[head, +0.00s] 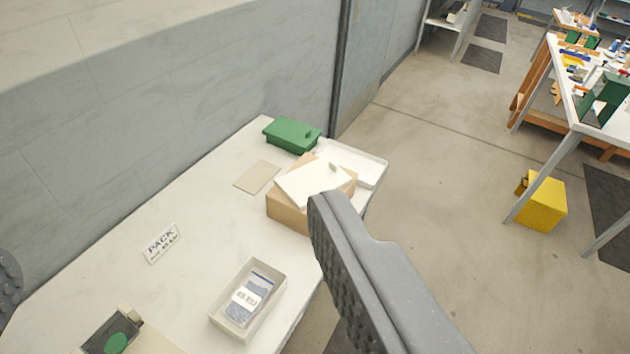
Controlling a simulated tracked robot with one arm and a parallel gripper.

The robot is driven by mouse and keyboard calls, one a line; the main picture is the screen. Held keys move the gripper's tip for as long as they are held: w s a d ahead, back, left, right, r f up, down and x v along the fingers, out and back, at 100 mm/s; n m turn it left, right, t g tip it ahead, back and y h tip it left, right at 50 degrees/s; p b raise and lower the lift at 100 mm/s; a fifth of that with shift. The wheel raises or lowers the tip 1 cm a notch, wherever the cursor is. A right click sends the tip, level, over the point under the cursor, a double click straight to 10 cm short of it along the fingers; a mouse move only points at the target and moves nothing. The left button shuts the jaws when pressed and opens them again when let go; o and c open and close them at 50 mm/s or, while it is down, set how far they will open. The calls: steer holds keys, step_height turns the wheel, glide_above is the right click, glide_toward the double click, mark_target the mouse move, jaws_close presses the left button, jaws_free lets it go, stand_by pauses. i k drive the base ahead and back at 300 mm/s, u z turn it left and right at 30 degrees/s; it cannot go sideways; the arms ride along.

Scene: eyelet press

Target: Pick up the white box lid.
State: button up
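A flat white piece with a small pale tab, which looks like the white box lid (308,186), lies tilted on top of a brown cardboard box (287,214) at the table's far right end. A shallow white tray-like piece (370,170) with a raised rim sits just behind it; I cannot tell for certain which of the two is the lid. My gripper (165,238) is wide open and empty. Its right finger is large in the foreground, in front of the cardboard box's near right side; only the tip of its left finger shows at the left edge.
The white table (190,290) runs along a grey wall. On it are a green box (291,134), a beige card (257,177), a PACK sign (161,243) and an open white box (219,313) holding a bagged item. A yellow bin (545,204) stands on the floor right.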

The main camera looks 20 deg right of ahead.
mark_target(322, 175)
steer(key=z, duration=0.05)
steer(key=k, duration=0.5)
steer(key=z, duration=1.75)
steer(key=i, duration=1.4)
steer(key=u, duration=2.3)
steer(key=i, duration=0.3)
steer(key=u, duration=0.35)
